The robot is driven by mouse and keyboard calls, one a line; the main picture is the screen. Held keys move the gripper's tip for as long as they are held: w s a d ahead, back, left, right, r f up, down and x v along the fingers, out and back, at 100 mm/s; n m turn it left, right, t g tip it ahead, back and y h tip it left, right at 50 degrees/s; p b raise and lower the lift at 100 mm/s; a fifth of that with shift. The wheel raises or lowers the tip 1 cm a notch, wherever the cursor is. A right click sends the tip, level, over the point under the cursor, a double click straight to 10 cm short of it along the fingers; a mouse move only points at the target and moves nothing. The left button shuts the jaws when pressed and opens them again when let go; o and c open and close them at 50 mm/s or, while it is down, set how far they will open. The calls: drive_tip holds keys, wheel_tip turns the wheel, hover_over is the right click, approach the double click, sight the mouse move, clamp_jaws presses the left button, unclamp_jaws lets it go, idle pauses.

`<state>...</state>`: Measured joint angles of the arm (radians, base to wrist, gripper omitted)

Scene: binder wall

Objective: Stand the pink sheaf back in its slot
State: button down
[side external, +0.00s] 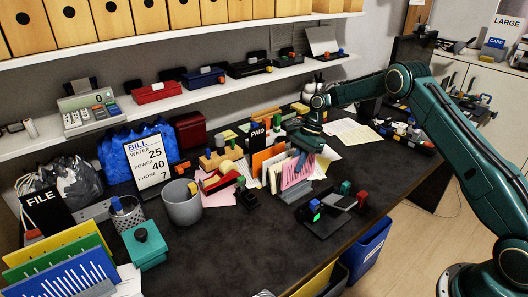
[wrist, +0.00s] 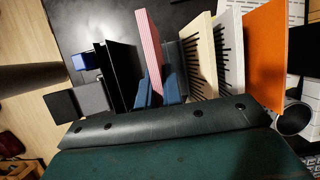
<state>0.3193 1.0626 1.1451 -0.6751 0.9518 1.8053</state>
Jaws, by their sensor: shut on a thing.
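The pink sheaf (side external: 296,172) is at the right end of the row of sheaves in the side view, leaning a little. In the wrist view it is a thin striped pink slab (wrist: 149,48) seen nearly edge-on. My gripper (side external: 304,156) reaches down onto it from above. In the wrist view its blue fingers (wrist: 157,90) close on both sides of the slab. Beside it stand a cream sheaf (wrist: 201,55), a white sheaf (wrist: 229,52) and an orange sheaf (wrist: 265,50). The foot of the pink sheaf and its slot are hidden, so I cannot tell whether it is seated.
A black PAID sign (side external: 258,136) stands behind the row. A dark stand with small blocks (side external: 330,208) is at the right. A red tape dispenser (side external: 220,180) and grey cup (side external: 182,204) are at the left.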

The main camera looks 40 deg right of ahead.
sight(295, 179)
drive_tip(key=shift+f, duration=0.6)
idle(0.8)
drive_tip(key=shift+f, duration=0.35)
drive_tip(key=shift+f, duration=0.65)
idle(0.8)
drive_tip(key=shift+f, duration=0.35)
drive_tip(key=shift+f, duration=0.35)
idle(0.4)
drive_tip(key=c, duration=1.5)
unclamp_jaws()
